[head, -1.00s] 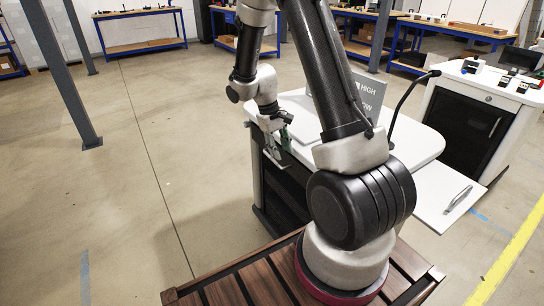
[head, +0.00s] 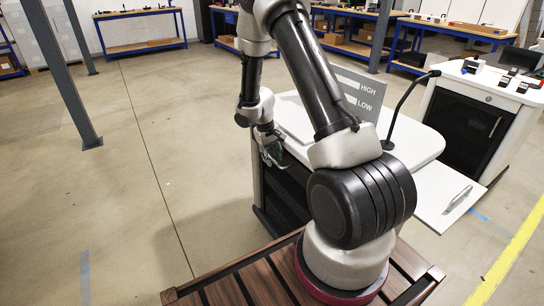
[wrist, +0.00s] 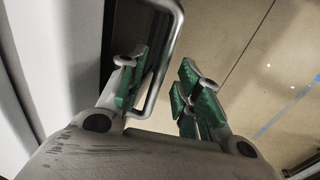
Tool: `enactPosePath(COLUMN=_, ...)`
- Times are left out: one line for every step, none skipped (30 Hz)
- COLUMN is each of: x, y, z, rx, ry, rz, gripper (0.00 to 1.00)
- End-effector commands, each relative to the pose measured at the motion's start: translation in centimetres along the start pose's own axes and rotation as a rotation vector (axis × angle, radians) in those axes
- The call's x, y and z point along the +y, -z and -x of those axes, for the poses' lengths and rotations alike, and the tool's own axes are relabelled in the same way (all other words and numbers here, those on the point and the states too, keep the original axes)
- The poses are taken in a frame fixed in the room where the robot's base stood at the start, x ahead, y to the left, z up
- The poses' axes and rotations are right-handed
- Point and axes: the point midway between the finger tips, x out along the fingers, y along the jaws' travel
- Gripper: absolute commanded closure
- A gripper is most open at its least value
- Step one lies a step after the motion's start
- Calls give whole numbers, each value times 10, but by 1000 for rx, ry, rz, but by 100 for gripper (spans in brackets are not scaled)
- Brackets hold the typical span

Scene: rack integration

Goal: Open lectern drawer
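The lectern is white-topped (head: 415,145) with dark side panels (head: 285,195), and stands behind and right of my arm. My gripper (head: 272,150) is at its left side, just below the top edge. In the wrist view my gripper (wrist: 163,90) is open, its green-padded fingers apart. A white panel (head: 430,190) with a metal handle (head: 457,199) sticks out from the lectern's right side.
A sign (head: 360,95) and a black gooseneck microphone (head: 405,105) stand on the lectern. A second white cabinet (head: 470,120) is at the right. A grey post (head: 62,80) stands at the left. The floor left of the lectern is clear.

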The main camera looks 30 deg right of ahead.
Motion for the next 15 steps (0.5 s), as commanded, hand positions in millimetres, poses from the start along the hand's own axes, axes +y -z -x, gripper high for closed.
enactPosePath(x=0, y=0, z=0, rx=0, ry=0, rz=0, gripper=66)
enactPosePath(x=0, y=0, z=0, rx=0, ry=0, rz=0, gripper=66)
enactPosePath(x=0, y=0, z=0, rx=0, ry=0, rz=0, gripper=66)
enactPosePath(x=0, y=0, z=0, rx=0, ry=0, rz=0, gripper=68)
enactPosePath(x=0, y=0, z=0, rx=0, ry=0, rz=0, gripper=74)
enactPosePath(x=0, y=0, z=0, rx=0, ry=0, rz=0, gripper=81)
enactPosePath(x=0, y=0, z=0, rx=0, ry=0, rz=0, gripper=86)
enactPosePath(x=0, y=0, z=0, rx=0, ry=0, rz=0, gripper=92)
enactPosePath(x=0, y=0, z=0, rx=0, ry=0, rz=0, gripper=99)
enactPosePath(x=0, y=0, z=0, rx=0, ry=0, rz=0, gripper=100)
enactPosePath(x=0, y=0, z=0, rx=-1, ry=0, rz=0, gripper=100)
enactPosePath(x=0, y=0, z=0, rx=-1, ry=0, rz=0, gripper=100)
enactPosePath(x=0, y=0, z=0, rx=-1, ry=0, rz=0, gripper=100)
enactPosePath(x=0, y=0, z=0, rx=-1, ry=0, rz=0, gripper=100)
enactPosePath(x=0, y=0, z=0, rx=-1, ry=0, rz=0, gripper=100)
